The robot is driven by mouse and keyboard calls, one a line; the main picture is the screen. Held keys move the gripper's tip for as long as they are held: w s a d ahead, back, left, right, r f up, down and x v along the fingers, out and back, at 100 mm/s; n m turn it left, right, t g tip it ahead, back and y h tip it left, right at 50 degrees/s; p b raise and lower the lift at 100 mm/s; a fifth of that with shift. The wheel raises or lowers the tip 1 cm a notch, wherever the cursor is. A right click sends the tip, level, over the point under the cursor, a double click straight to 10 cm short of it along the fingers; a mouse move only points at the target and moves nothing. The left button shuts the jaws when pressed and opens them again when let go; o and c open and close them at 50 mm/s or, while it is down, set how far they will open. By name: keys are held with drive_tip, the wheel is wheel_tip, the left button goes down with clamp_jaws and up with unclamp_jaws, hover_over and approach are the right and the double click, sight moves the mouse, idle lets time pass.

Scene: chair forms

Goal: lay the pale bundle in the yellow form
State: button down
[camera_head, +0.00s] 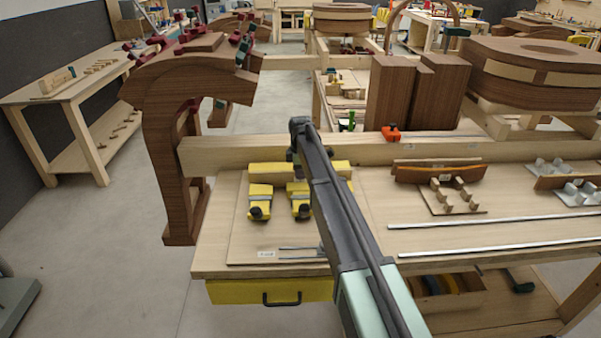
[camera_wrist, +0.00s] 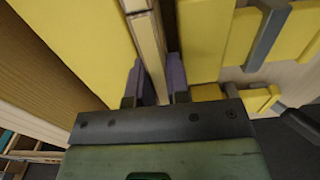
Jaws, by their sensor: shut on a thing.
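The yellow form (camera_head: 267,169) lies at the left part of the workbench, with yellow clamp blocks (camera_head: 260,203) in front of it. In the wrist view its yellow faces (camera_wrist: 85,45) stand on both sides of my gripper. My gripper (camera_wrist: 154,88) is shut on the pale bundle (camera_wrist: 150,52), a narrow stack of light wooden strips between two purple-grey finger pads. The bundle runs away from me between the yellow faces; I cannot tell whether it rests on the form. In the head view my arm covers part of the form, and I cannot make out the bundle.
The workbench (camera_head: 215,258) has a thick wooden beam (camera_head: 235,154) along its back. A tall brown curved form (camera_head: 165,120) stands at the left. Metal rods (camera_head: 490,224), clamp racks (camera_head: 440,172) and an orange tool (camera_head: 391,133) are to the right. Grey clamp bars (camera_wrist: 266,38) stand close by my gripper.

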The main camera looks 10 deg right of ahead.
drive_tip(key=shift+f, duration=0.3)
drive_tip(key=c, duration=1)
unclamp_jaws()
wheel_tip(320, 180, up, 11)
drive_tip(key=p, duration=1.1)
drive_tip(key=s+m, duration=1.6)
drive_tip(key=s, duration=2.2)
wheel_tip(320, 180, down, 9)
drive_tip(key=s+b, duration=0.2)
drive_tip(key=b, duration=0.8)
drive_tip(key=shift+s+f, duration=0.15)
drive_tip(key=shift+f, duration=0.05)
